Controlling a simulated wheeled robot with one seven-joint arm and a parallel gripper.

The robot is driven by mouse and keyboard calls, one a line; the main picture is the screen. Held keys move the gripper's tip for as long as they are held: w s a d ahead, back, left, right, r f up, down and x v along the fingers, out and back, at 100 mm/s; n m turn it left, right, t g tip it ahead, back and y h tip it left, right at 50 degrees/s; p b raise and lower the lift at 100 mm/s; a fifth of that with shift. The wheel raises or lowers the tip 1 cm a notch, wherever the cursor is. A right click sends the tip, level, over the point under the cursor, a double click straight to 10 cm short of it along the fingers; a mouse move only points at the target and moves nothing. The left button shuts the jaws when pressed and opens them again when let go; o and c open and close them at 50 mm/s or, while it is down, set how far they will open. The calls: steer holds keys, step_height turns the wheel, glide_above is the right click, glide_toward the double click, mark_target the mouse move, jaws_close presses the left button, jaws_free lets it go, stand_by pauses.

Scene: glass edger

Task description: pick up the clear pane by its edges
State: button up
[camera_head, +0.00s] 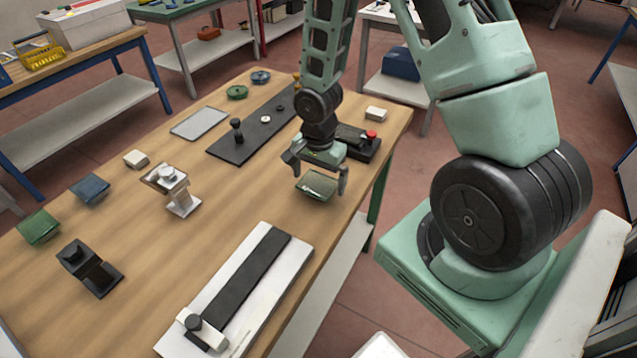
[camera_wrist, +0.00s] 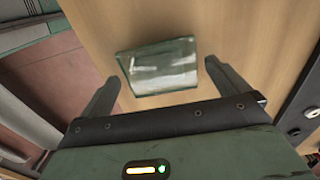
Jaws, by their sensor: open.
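The clear pane (camera_head: 317,186) lies on the wooden table, just below my gripper in the head view. It looks greenish and glassy. In the wrist view the clear pane (camera_wrist: 158,68) lies between my fingers, slightly tilted in the picture, with bare wood around it. My gripper (camera_head: 318,175) is open above it, one finger at each side. In the wrist view my gripper (camera_wrist: 162,72) shows a gap to the pane on both sides. Nothing is held. The height of the fingertips above the table is hard to tell.
A black box with a red button (camera_head: 371,135) stands close behind my gripper. A black plate (camera_head: 240,145) with knobs lies left of it, beside a pale flat sheet (camera_head: 199,122). A white board with a black bar (camera_head: 245,275) lies nearer. A metal clamp stand (camera_head: 180,203) stands left.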

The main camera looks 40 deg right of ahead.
steer(key=shift+f, duration=0.25)
stand_by(0.4)
steer(key=c, duration=1)
